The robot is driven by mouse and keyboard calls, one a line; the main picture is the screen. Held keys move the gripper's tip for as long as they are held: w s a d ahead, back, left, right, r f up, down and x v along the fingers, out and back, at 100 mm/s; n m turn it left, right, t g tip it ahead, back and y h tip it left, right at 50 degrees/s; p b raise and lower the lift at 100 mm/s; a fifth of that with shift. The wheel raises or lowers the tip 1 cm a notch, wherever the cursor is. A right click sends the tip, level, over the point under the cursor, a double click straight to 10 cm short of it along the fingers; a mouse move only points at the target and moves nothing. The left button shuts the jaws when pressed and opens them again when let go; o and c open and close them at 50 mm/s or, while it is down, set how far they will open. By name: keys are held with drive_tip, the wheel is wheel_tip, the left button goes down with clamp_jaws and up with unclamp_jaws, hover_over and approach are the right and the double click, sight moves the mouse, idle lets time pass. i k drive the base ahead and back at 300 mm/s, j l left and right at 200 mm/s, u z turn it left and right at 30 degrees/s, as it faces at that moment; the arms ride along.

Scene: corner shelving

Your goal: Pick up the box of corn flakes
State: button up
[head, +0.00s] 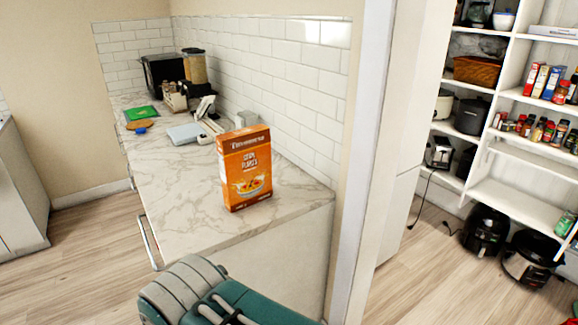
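The box of corn flakes (246,170) is orange with a white-lettered brown band and a picture of a bowl. It stands upright near the front end of the marble-look counter (185,217), in the head view. Part of my own grey and teal body shows at the bottom of the view, below the counter's end. My gripper is not in view, so its distance from the box cannot be told.
A white tiled wall runs behind the counter. A black microwave (160,73), a green board (141,113) and a pale flat item (186,133) lie farther back. A wall edge (361,150) separates the counter from pantry shelves (507,190) at right. Wooden floor is clear at left.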

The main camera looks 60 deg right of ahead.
sight(244, 154)
drive_tip(key=i+z, duration=0.15)
drive_tip(key=z, duration=0.25)
drive_tip(key=i+j+z, duration=0.15)
drive_tip(key=z, duration=0.25)
drive_tip(key=i+j+z, duration=0.1)
drive_tip(key=z, duration=0.3)
drive_tip(key=i+j+z, duration=0.1)
drive_tip(key=z, duration=0.3)
drive_tip(key=j, duration=0.1)
